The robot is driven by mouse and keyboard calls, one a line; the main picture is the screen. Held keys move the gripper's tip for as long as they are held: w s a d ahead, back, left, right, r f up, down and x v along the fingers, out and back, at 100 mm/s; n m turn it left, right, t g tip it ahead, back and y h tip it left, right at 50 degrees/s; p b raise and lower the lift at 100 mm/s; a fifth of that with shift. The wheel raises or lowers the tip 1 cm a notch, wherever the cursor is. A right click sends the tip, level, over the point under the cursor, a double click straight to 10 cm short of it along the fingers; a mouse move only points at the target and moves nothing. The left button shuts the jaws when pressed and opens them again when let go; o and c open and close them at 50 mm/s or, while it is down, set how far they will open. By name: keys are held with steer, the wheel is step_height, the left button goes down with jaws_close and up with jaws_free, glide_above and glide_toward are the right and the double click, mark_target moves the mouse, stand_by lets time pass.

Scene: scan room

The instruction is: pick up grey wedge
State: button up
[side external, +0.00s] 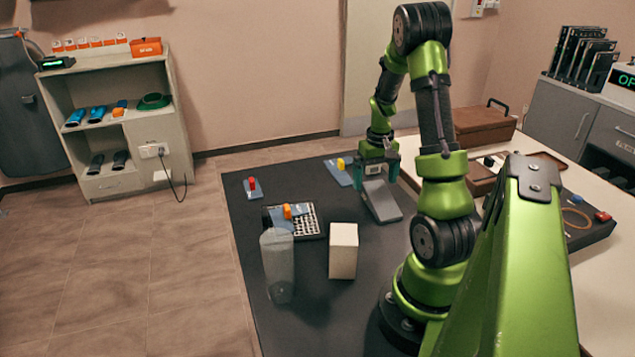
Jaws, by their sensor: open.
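The grey wedge (382,202) stands on the dark table mat, its sloping face toward the camera. My gripper (376,172) points down at the top end of the wedge. Its jaws are open, and the fingers appear to be on either side of the wedge's upper end. I cannot tell whether they touch it. The far side of the wedge is hidden.
A white box (343,251) and a clear tumbler (278,265) stand nearer the camera. A keypad-like tray (308,222) with an orange piece lies to the left. A blue plate with a red knob (253,188) and one with a yellow knob (338,172) lie farther back. A brown case (484,126) stands right.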

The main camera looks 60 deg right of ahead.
mark_target(375, 186)
step_height(375, 186, down, 4)
steer(key=shift+d+r, duration=0.1)
steer(key=shift+r, duration=0.05)
steer(key=c, duration=1.1)
steer(key=shift+o, duration=0.2)
steer(key=shift+r, duration=0.1)
